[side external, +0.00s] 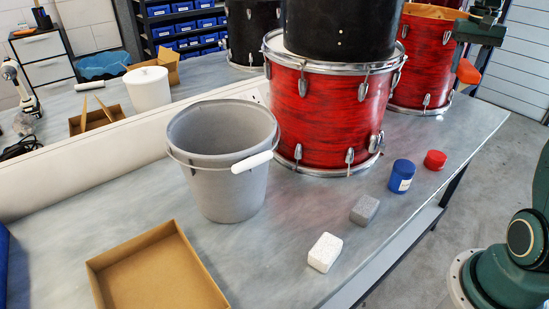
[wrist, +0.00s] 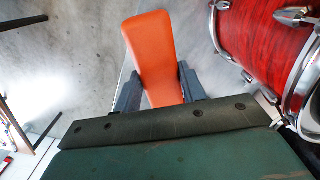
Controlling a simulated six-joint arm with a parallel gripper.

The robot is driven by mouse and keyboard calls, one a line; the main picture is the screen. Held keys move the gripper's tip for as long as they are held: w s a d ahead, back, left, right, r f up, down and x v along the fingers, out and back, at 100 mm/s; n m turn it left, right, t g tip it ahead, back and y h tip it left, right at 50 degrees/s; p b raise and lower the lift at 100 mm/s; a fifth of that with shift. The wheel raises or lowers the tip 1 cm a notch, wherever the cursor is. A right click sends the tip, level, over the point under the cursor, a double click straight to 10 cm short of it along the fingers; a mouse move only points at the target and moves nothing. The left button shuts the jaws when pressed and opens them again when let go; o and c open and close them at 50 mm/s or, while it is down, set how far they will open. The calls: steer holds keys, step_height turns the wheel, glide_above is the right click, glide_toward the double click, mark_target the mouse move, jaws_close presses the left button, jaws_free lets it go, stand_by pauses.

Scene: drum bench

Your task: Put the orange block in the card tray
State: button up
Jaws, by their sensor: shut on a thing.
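The orange block (side external: 468,72) is in my gripper at the upper right of the side view, in front of the red drum at the back. In the wrist view the block (wrist: 152,55) is long and tilted slightly, with a finger of my gripper (wrist: 158,84) on each side; the jaws are shut on it. Its lower end is hidden behind the gripper body. The card tray (side external: 158,277) is a shallow, open brown box at the lower left of the side view, far from the gripper. Its visible floor is empty.
A grey bucket (side external: 230,185) and a red drum (side external: 322,115) stand between gripper and tray. A white block (side external: 325,252), grey block (side external: 364,210), blue pot (side external: 401,176) and red pot (side external: 435,160) line the bench's front edge. Bare bench (side external: 270,275) lies right of the tray.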

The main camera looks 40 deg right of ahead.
steer(key=shift+a+r+n, duration=0.2)
steer(key=shift+a+n, duration=0.1)
steer(key=shift+a, duration=0.05)
steer(key=w+a+r+m, duration=0.3)
steer(key=a+r, duration=0.8)
steer(key=a, duration=0.3)
steer(key=w+a+r+m, duration=0.2)
steer(key=w+a+r, duration=0.2)
steer(key=a+r, duration=0.8)
steer(key=w+a+f+n, duration=0.1)
steer(key=w+a+f, duration=0.35)
steer(key=a, duration=0.45)
steer(key=w+a+f+n, duration=0.1)
steer(key=w+a+f, duration=0.2)
steer(key=a+f, duration=0.35)
steer(key=w+a+f+n, duration=0.1)
steer(key=w+a+f, duration=0.2)
steer(key=a, duration=0.7)
steer(key=s+a+f+n, duration=0.1)
steer(key=s+a+f, duration=0.1)
steer(key=a+f, duration=0.4)
steer(key=s+a+f+n, duration=0.1)
steer(key=s+a+f, duration=0.2)
steer(key=a, duration=0.9)
steer(key=s+a+f+n, duration=0.1)
steer(key=s+a+f, duration=0.2)
steer(key=a+f, duration=0.5)
steer(key=shift+s+a+f, duration=0.15)
steer(key=shift+a+f, duration=0.15)
steer(key=shift+a, duration=0.5)
